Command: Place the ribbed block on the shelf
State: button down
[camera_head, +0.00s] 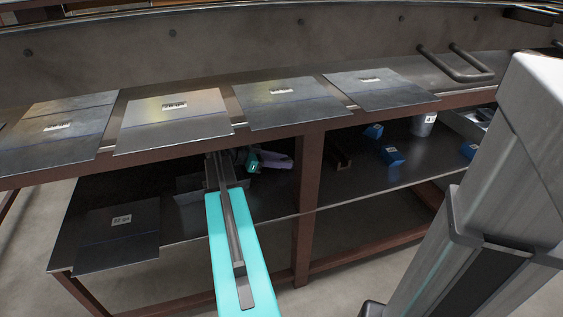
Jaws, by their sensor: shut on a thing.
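I cannot make out my gripper in this view, so what it holds is hidden. I cannot pick out a ribbed block for certain. The shelf (350,196) is the dark lower level under the workbench. Its left part holds a dark metal sheet with a label (117,237), a small teal and black item (251,160) and a pale lavender piece (275,161). Its right part holds a brown channel-like piece (341,160), small blue boxes (392,156) and a grey can (424,124).
Labelled metal sheets (172,119) lie along the benchtop. A brown post (306,190) divides the shelf front. A long teal bar with a dark rail (232,245) reaches from the bottom edge toward the shelf. A large grey body blocks the right side. Bare shelf shows right of the post.

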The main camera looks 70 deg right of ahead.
jog(key=shift+f, duration=0.1)
jog(key=c, duration=1.4)
grip_release()
jog(key=shift+o, duration=0.2)
jog(key=shift+w+a+r, duration=0.3)
jog(key=shift+w+r, duration=0.05)
jog(key=shift+w, duration=0.1)
jog(key=p+v, duration=0.2)
jog(key=v, duration=0.7)
jog(key=shift+w+a+r+p, duration=0.1)
jog(key=shift+w+a+p, duration=0.15)
jog(key=shift+p, duration=0.15)
jog(key=shift+w+a+r, duration=0.2)
jog(key=shift+w+a, duration=0.15)
jog(key=shift+w, duration=0.1)
